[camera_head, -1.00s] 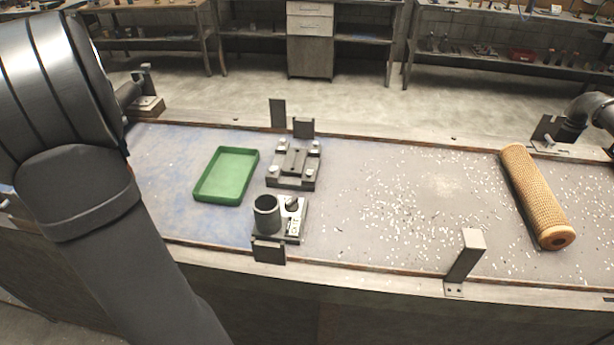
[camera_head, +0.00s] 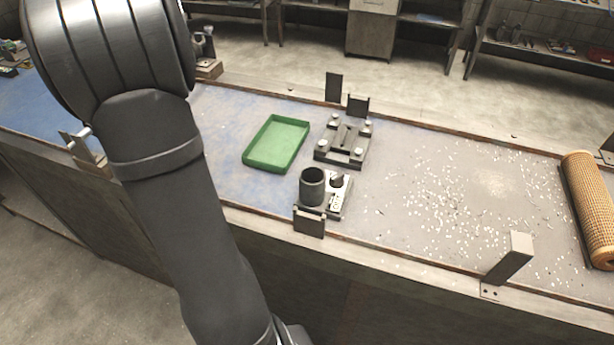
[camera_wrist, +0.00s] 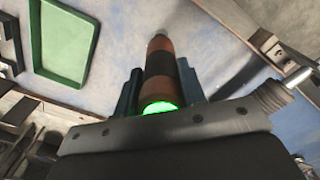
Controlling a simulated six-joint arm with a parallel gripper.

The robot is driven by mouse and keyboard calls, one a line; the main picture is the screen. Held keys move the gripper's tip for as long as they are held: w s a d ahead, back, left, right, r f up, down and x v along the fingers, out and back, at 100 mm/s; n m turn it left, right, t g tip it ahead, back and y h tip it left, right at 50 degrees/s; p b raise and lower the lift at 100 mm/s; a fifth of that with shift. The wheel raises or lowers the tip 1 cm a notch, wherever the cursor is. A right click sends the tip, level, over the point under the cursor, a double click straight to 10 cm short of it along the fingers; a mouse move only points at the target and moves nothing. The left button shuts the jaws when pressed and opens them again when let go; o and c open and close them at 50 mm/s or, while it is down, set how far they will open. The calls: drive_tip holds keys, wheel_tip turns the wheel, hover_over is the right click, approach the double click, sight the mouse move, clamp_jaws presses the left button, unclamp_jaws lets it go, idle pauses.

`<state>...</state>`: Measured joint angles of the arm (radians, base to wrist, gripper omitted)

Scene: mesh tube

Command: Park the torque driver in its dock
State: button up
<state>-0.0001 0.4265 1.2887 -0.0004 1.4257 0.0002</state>
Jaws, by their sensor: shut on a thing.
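The torque driver (camera_wrist: 160,62) shows in the wrist view as an orange-brown and black cylinder with a green glowing near end. My gripper (camera_wrist: 158,88) is shut on it, one bluish finger on each side. The driver points away from the camera over the blue-grey bench top. In the head view my arm shows at the left, but the gripper and driver are hidden. A dark open-topped cup (camera_head: 312,187) stands on a small metal base near the bench's front edge; it looks like the dock, though I cannot be sure.
A green tray (camera_head: 276,144) lies left of a clamp-like fixture (camera_head: 343,141); the tray also shows in the wrist view (camera_wrist: 37,40). White bits litter the bench right of them. A mesh tube (camera_head: 588,208) lies far right. Upright brackets (camera_head: 510,258) line the edges.

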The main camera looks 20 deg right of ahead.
drive_tip(key=shift+r, duration=0.1)
drive_tip(key=s+d+r+m, duration=0.5)
drive_tip(key=s+d, duration=0.5)
drive_tip(key=d, duration=0.5)
drive_tip(key=s+d+r+m, duration=0.2)
drive_tip(key=s+d+r, duration=0.15)
drive_tip(key=s, duration=0.45)
drive_tip(key=s+d+r+m, duration=0.1)
drive_tip(key=s+d+r, duration=0.1)
drive_tip(key=s+d, duration=0.4)
drive_tip(key=shift+s+a+f, duration=0.15)
drive_tip(key=shift+f, duration=0.75)
drive_tip(key=shift+s+a+f, duration=0.2)
drive_tip(key=shift+f, duration=0.65)
drive_tip(key=shift+s+a+f, duration=0.15)
drive_tip(key=shift+f, duration=3.25)
